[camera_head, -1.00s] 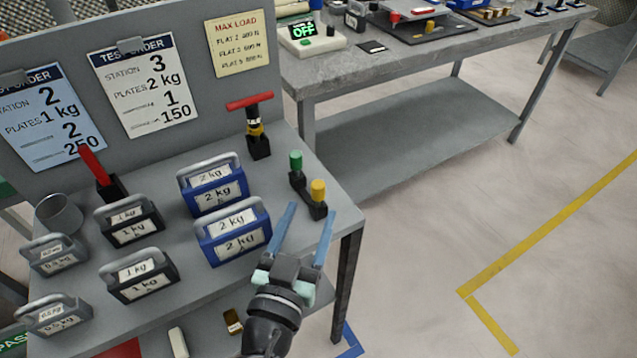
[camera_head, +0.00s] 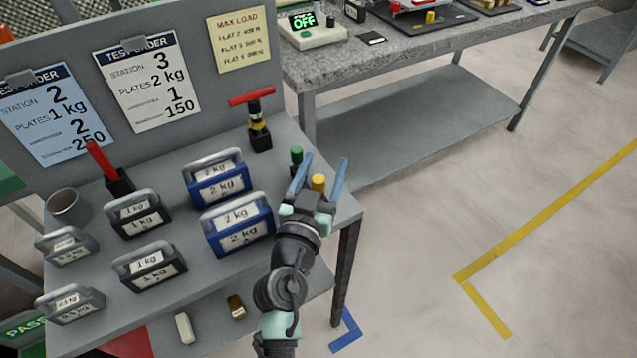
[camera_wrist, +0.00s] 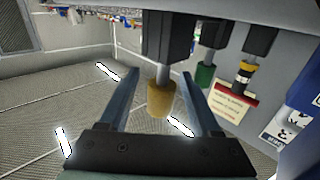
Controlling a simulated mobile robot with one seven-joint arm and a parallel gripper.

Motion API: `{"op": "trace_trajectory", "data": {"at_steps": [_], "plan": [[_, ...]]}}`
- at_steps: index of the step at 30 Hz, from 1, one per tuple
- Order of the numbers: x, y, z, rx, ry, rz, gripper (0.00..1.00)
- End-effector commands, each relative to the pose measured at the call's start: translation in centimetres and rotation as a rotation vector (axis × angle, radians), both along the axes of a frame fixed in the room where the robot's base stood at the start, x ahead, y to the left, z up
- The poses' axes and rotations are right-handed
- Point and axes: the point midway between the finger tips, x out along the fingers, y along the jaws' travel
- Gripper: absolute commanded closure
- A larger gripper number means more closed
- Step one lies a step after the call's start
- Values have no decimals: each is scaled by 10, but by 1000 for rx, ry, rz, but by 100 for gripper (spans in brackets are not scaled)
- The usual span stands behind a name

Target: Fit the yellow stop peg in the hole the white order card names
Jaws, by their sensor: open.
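The white order card (camera_head: 148,80) hangs on the grey panel and reads station 3, plates 2 kg, then 1 and 150; its small print is unreadable. A yellow peg (camera_head: 318,182) stands upright beside a green peg (camera_head: 296,155) in a black holder at the near table's right end. My gripper (camera_head: 325,160) is open, its fingers reaching around the yellow peg. In the wrist view the yellow peg (camera_wrist: 160,98) shows between the two fingers, with a gap on each side. No numbered hole is readable.
Blue 2 kg weights (camera_head: 238,225) stand just left of my gripper. A red-handled tool (camera_head: 258,125) stands behind. The far bench (camera_head: 400,60) has a black board with another yellow piece (camera_head: 430,18). Floor to the right is clear.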

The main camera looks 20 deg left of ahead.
Motion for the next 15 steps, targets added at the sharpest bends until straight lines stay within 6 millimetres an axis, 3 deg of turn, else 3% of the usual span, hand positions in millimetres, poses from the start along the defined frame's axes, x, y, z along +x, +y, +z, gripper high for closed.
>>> {"op": "trace_trajectory", "data": {"at_steps": [2,12,15], "plan": [[0,0,0,0,0,0,37],[0,0,0,0,0,0,98],[-1,0,0,0,0,0,100]]}}
